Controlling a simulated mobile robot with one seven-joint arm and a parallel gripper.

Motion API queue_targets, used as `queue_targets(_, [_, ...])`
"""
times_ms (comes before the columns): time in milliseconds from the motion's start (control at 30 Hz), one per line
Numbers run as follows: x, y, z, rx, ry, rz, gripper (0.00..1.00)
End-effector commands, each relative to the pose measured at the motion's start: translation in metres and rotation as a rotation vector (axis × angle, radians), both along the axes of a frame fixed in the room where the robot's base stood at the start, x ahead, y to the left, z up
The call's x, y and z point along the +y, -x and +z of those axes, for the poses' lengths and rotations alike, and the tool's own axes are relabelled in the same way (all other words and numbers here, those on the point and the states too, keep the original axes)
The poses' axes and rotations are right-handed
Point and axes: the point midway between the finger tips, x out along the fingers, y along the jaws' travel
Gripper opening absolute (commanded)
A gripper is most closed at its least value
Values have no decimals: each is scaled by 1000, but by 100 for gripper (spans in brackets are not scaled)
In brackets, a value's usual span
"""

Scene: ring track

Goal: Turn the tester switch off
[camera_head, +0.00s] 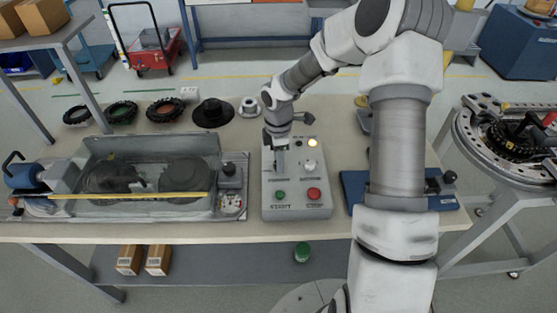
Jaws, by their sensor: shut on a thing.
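The tester's control box (297,208) stands on the bench, a light grey panel in front of my arm. It carries a green button (280,195), a red button (314,194), a pale knob (309,166) and a lit yellowish lamp (312,143). My gripper (279,160) points down over the upper left of the panel and is shut on the switch there. The gripper hides most of the switch, so its position cannot be told.
A grey tester tub (150,205) with a yellow bar stands left of the box. Several rings (121,112) and a black flanged part (212,112) lie behind. A blue fixture (355,190) is at right, partly behind my arm. A round track table (500,140) stands farther right.

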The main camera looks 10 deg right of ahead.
Motion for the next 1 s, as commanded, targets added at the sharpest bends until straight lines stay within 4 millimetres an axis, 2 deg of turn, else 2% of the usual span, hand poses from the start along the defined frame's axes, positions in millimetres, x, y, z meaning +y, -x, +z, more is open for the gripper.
queue_targets(67, [0,0,0,0,0,0,0])
queue_targets(467, [-1,0,0,-1,2,-46,0])
queue_targets(667, [0,0,0,-1,2,-160,0])
queue_targets(1000, [0,0,-1,-3,2,-469,0])
